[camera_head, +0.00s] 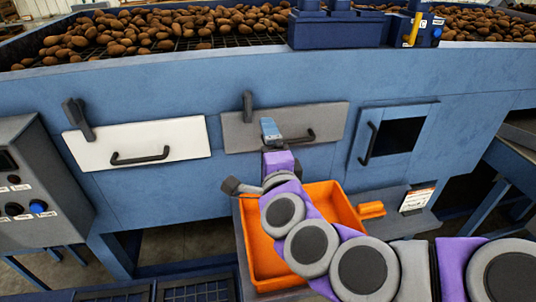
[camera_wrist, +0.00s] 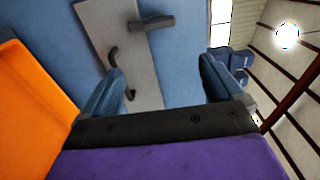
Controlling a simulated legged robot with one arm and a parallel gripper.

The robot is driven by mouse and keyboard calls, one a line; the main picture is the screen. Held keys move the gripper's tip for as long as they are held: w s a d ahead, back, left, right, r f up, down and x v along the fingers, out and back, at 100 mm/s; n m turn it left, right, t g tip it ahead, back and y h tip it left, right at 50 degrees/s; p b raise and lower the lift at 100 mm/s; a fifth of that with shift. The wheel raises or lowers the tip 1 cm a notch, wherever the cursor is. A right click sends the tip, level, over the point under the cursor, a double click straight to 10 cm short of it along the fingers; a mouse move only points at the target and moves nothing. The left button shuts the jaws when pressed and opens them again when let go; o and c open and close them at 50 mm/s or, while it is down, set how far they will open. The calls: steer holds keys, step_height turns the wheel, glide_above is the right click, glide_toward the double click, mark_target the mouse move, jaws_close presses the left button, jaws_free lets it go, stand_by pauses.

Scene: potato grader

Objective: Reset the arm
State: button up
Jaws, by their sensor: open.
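My gripper (camera_head: 269,130) is raised in front of the blue grader (camera_head: 330,180), near the handle of the grey panel in the head view. In the wrist view my gripper (camera_wrist: 161,66) has its two blue fingers spread wide, with nothing between them. The grey panel (camera_head: 240,133) has a black handle and a black latch at its upper left. It also shows beyond the fingers in the wrist view (camera_wrist: 105,25). My purple and grey arm is bent and reaches in from the lower right. It hides part of an orange tray (camera_head: 252,250).
A white panel (camera_head: 165,138) with a handle is at left. A blue hatch (camera_head: 400,112) with a dark opening is at right. A control box (camera_head: 35,185) stands far left. Potatoes (camera_head: 150,28) lie on top. The orange tray's wall (camera_wrist: 30,110) is close in the wrist view.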

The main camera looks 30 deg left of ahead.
steer(key=shift+d, duration=0.1)
stand_by(0.6)
steer(key=s+d+f+n+g+h, duration=0.3)
steer(key=s+d+f+n+g, duration=0.25)
steer(key=d+f, duration=0.4)
steer(key=s+d+f+n+g+h, duration=0.4)
steer(key=d+f+n, duration=0.2)
steer(key=d, duration=0.6)
steer(key=s+d+f+g+h, duration=0.1)
steer(key=s+d+g+h, duration=0.1)
steer(key=s+d, duration=0.5)
steer(key=s+d+f+m+g+h, duration=0.1)
steer(key=s+d+g, duration=0.3)
steer(key=s+d, duration=0.4)
steer(key=shift+d+f+h, duration=0.25)
steer(key=shift+d+h, duration=0.55)
